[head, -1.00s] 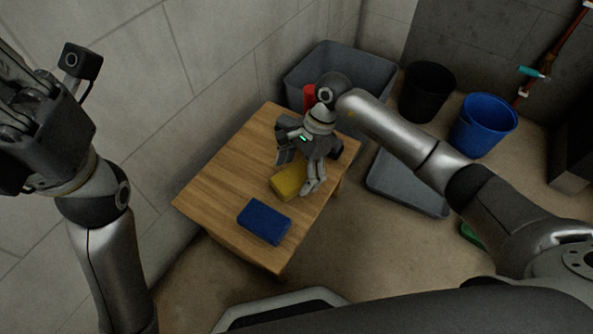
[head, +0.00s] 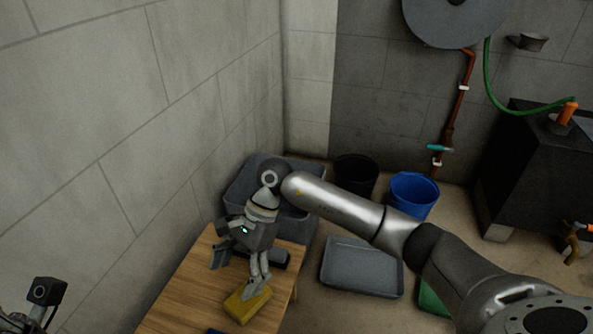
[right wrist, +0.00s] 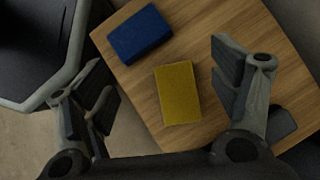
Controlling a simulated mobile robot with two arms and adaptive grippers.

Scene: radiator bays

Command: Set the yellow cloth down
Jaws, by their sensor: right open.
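The yellow cloth (head: 248,303), a folded block, lies flat on the wooden table (head: 190,285). In the right wrist view the cloth (right wrist: 177,93) lies between the spread fingers, with bare wood around it. My right gripper (head: 238,268) is open and empty over the table beside the cloth; its fingers (right wrist: 165,98) do not grip anything. A blue folded cloth (right wrist: 140,34) lies near the yellow one, apart from it. Only a bit of my left gripper shows at the lower left of the head view; its fingers are out of frame.
A grey tub (head: 237,189) stands behind the table, partly hidden by my arm. A black bucket (head: 356,174), a blue bucket (head: 413,194) and a grey tray (head: 360,268) are on the floor to the right. A wall runs along the left.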

